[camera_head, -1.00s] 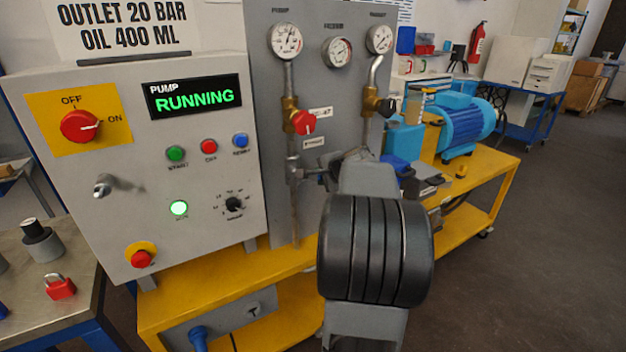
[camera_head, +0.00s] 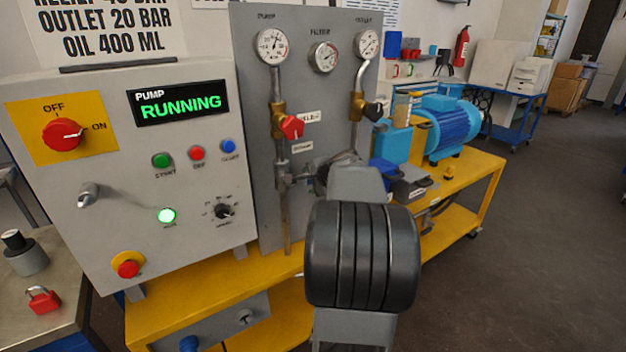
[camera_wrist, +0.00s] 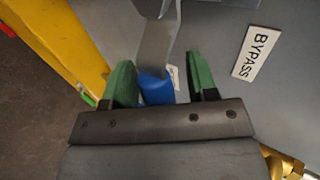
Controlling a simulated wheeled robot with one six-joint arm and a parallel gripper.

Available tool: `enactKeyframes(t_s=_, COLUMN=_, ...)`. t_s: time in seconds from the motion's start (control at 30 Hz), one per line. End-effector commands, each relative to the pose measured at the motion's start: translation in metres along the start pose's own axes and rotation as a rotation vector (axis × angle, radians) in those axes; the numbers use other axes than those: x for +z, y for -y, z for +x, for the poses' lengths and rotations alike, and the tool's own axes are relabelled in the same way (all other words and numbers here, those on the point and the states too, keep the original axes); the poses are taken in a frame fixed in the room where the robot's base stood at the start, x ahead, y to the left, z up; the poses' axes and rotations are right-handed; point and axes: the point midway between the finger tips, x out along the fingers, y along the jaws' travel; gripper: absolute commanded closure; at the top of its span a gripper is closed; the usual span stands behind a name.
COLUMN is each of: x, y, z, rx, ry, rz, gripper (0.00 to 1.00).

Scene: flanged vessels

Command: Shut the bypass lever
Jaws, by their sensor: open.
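The bypass lever shows in the wrist view as a flat grey metal bar with a blue grip (camera_wrist: 155,88) at its end. My gripper (camera_wrist: 158,65) has green fingers that stand apart on either side of the blue grip. The grip sits nearer the left finger, with a visible gap to the right finger. A BYPASS label (camera_wrist: 257,52) is on the grey panel to the right. In the head view my own arm covers the gripper and the lever.
The grey gauge panel (camera_head: 245,120) stands behind my arm. Two valves with red (camera_head: 292,127) and black (camera_head: 373,112) handles sit above on the pipes. The control box (camera_head: 110,240) is at left, reading RUNNING. A yellow bench (camera_head: 190,300) runs below; floor at right is clear.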

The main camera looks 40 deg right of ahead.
Motion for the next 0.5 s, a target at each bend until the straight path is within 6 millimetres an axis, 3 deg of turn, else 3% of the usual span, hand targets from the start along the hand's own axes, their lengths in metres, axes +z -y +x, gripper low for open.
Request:
enactKeyframes(t_s=0.17, x=-0.001, y=0.002, z=-0.019, rx=-0.003, ry=-0.004, rz=-0.001, gripper=0.47)
enactKeyframes(t_s=0.5, x=-0.001, y=0.001, z=-0.089, rx=-0.003, ry=-0.006, rz=0.000, gripper=0.47)
